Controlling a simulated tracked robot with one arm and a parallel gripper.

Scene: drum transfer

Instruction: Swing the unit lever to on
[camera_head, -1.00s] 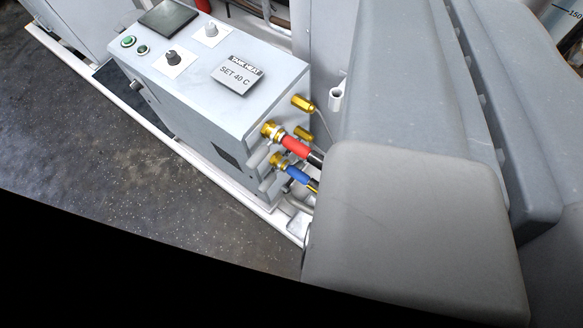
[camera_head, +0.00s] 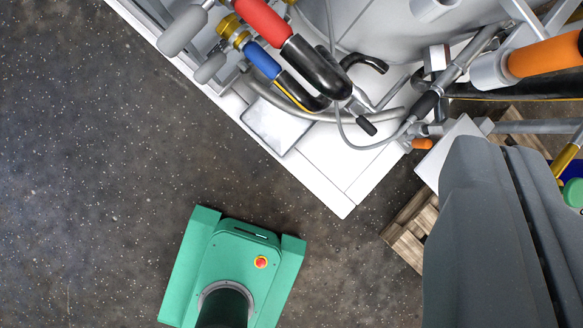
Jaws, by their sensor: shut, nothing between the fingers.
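The heater unit's face is mostly outside the frame; only its hose end shows at the top left. Two rounded grey grips, an upper one (camera_head: 182,30) and a lower one (camera_head: 210,68), stick out beside the brass fittings (camera_head: 233,30). I cannot tell whether either is the unit lever, or which way is on. My gripper (camera_head: 503,150) shows at the lower right as long dark grey fingers lying side by side, shut and empty. It is apart from the grips, well to their right.
A red-sleeved hose (camera_head: 262,18) and a blue-sleeved hose (camera_head: 263,60) run to black ends. A thin grey cable (camera_head: 372,146) loops over the white skid (camera_head: 325,185). An orange cylinder (camera_head: 545,56) is at the upper right. A wooden pallet (camera_head: 408,235) lies below. Open floor (camera_head: 80,190) fills the left.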

